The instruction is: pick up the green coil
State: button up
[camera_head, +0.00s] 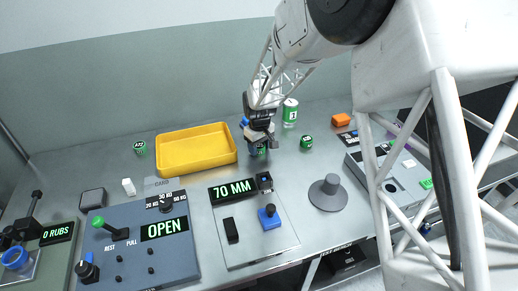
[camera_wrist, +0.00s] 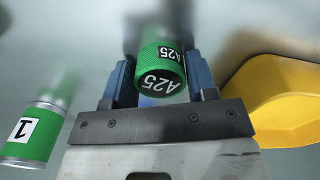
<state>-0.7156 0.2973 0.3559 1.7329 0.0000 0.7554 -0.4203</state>
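A green coil with a black end marked A25 (camera_wrist: 160,70) stands between the two blue fingers of my gripper (camera_wrist: 162,80) in the wrist view. The fingers lie close along both sides of it; whether they press on it I cannot tell. In the head view my gripper (camera_head: 262,148) points down beside the yellow tray, and a bit of green (camera_head: 263,151) shows under it, mostly hidden by the fingers.
A yellow tray (camera_head: 164,152) is just left of my gripper. A green and white can (camera_head: 290,112) stands close behind at right; a green cylinder labelled 1 (camera_wrist: 30,132) shows in the wrist view. An orange block (camera_head: 341,120), a grey spindle (camera_head: 328,191) and control panels (camera_head: 150,225) surround the spot.

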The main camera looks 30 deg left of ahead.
jog(key=c, duration=0.4)
jog(key=shift+r, duration=0.15)
jog(key=shift+c, duration=0.2)
jog(key=shift+r, duration=4.85)
